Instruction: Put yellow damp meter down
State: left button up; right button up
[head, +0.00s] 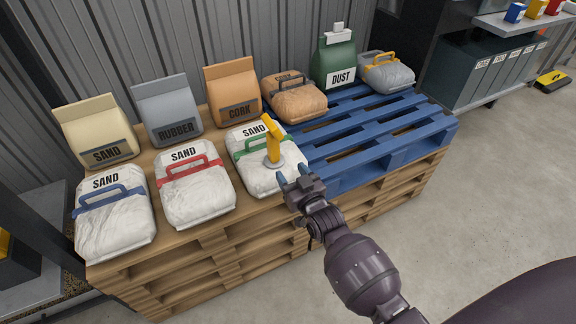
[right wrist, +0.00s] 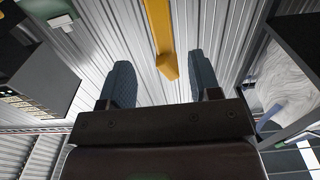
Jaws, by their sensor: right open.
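The yellow damp meter (head: 271,143) stands nearly upright, its pale round base on top of the white sand bag with the green handle (head: 262,184). My right gripper (head: 292,174) is open and empty, just to the right of and nearer than the meter, beside the bag's right edge. In the right wrist view the yellow meter (right wrist: 159,30) shows ahead, between the two spread fingers (right wrist: 163,78), which look clear of it. My left gripper is not in view.
White sand bags with red (head: 194,188) and blue (head: 115,217) handles lie to the left on the wooden pallet stack (head: 225,243). Behind stand bags marked SAND, RUBBER and CORK (head: 232,92). The blue pallet (head: 375,138) has bare slats at right, with a green DUST bag (head: 334,62) behind.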

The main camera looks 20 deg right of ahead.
jog(key=shift+s, duration=0.25)
jog(key=s+d+f+n+g, duration=0.1)
jog(key=s+g, duration=0.3)
jog(key=s, duration=1.4)
jog(key=s+d+f+g, duration=0.2)
jog(key=s+g, duration=0.2)
jog(key=s, duration=1.5)
jog(key=shift+f+n, duration=0.25)
jog(key=shift+n, duration=0.15)
jog(key=shift+d, duration=0.1)
